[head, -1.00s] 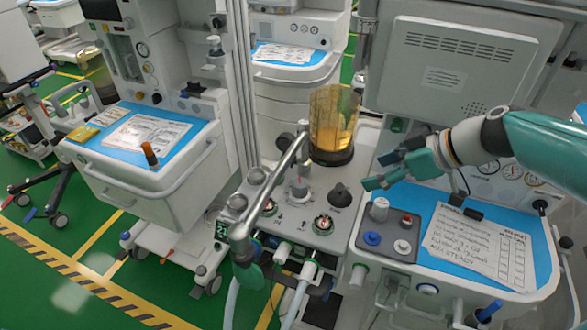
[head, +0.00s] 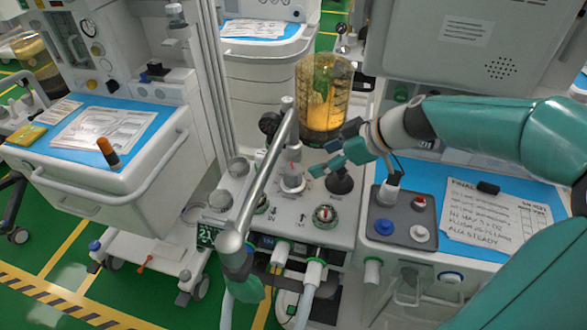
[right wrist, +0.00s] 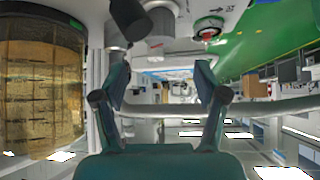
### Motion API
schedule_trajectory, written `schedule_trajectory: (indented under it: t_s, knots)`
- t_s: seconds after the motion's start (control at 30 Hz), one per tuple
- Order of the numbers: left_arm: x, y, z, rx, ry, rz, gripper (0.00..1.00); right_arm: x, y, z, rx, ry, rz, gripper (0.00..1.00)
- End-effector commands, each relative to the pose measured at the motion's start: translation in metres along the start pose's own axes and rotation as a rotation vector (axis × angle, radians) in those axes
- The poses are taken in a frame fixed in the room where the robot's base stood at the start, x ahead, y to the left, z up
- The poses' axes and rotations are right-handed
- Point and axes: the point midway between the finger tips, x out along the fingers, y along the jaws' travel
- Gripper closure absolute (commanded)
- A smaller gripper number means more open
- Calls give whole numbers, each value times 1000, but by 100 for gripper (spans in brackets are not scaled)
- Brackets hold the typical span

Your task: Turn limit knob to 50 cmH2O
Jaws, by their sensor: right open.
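The likely limit knob (head: 292,178) is a pale grey-white knob with a small red mark, standing on the white machine block below the silver tube. It also shows in the right wrist view (right wrist: 162,22), at the top, beyond the fingers. Its scale reading is too small to tell. My right gripper (head: 334,154) is open, just right of and above this knob, in front of the amber canister. In the right wrist view its two fingers (right wrist: 161,82) are spread with nothing between them.
The amber canister (head: 325,95) stands close behind the right gripper. A black knob (head: 340,180) is just under it. The silver tube (head: 260,185) rises left of the knob. A round red-centred dial (head: 325,215) sits in front. A grey tray (head: 402,222) with knobs lies to the right.

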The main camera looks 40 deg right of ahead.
Motion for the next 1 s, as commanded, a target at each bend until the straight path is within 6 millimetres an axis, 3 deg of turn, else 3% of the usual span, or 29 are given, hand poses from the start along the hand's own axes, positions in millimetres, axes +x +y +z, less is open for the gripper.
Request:
schedule_trajectory:
  t_s: [0.3,0.5,0.97,1.0]
  knots:
    - [-2,1,0,0,0,0,60,70,-1,0,-1,-2,-6,28]
    - [-1,0,0,0,0,0,60,98,-1,0,-1,0,-4,28]
    - [-1,0,0,0,0,0,60,109,-1,-1,-3,0,-2,28]
    - [-1,0,0,0,0,0,60,109,-1,-1,-3,0,-2,35]
